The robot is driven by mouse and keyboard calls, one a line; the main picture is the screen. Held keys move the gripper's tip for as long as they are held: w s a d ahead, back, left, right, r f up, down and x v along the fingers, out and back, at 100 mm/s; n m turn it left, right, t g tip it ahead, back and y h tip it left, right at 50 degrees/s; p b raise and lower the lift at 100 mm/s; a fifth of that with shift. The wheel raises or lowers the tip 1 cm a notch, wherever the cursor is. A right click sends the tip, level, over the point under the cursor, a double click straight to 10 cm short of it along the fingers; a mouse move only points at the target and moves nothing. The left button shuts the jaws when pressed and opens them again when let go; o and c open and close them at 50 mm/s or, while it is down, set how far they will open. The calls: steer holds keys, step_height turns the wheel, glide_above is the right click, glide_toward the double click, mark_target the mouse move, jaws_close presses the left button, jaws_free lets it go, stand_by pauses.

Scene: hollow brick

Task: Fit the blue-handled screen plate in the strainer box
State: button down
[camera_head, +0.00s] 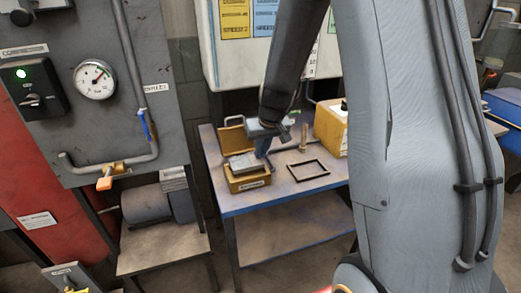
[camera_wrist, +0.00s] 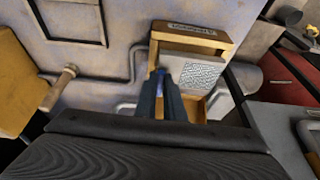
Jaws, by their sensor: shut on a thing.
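The strainer box (camera_head: 250,184) is a yellow-brown open box with a label on its front, standing on the table. In the wrist view its labelled wall (camera_wrist: 190,31) is at the top. The grey screen plate (camera_head: 243,160) is at the box's opening; its perforated pattern shows in the wrist view (camera_wrist: 200,75), where it looks askew to the box walls. I cannot tell whether it rests inside or on the rim. My gripper (camera_head: 264,152) is over the box's right side, shut on the plate's blue handle, which is mostly hidden between the fingers (camera_wrist: 163,82).
A dark rectangular frame (camera_head: 308,169) lies flat on the table (camera_head: 282,196) right of the box. A small upright peg (camera_head: 303,139) and a yellow container (camera_head: 331,128) stand behind it. A pipe runs along the table. A grey cabinet with a gauge (camera_head: 94,80) is at left.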

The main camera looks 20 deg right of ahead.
mark_target(261, 160)
steer(key=shift+s+f+b, duration=0.1)
steer(key=shift+f+b, duration=1.7)
steer(key=shift+b, duration=0.45)
stand_by(1.0)
steer(key=c, duration=1.8)
jaws_free()
steer(key=shift+o, duration=0.2)
steer(key=shift+r, duration=0.1)
steer(key=v, duration=0.7)
steer(key=shift+s+r, duration=0.2)
steer(key=shift+r, duration=0.1)
steer(key=s+a+f+g, duration=0.1)
steer(key=s+a+g, duration=0.1)
steer(key=s, duration=0.8)
steer(key=s+a+f+g, duration=0.1)
steer(key=s+a+f, duration=0.1)
steer(key=s, duration=0.9)
steer(key=shift+a+f+g, duration=0.35)
steer(key=shift+a+g, duration=0.05)
steer(key=shift+a, duration=0.3)
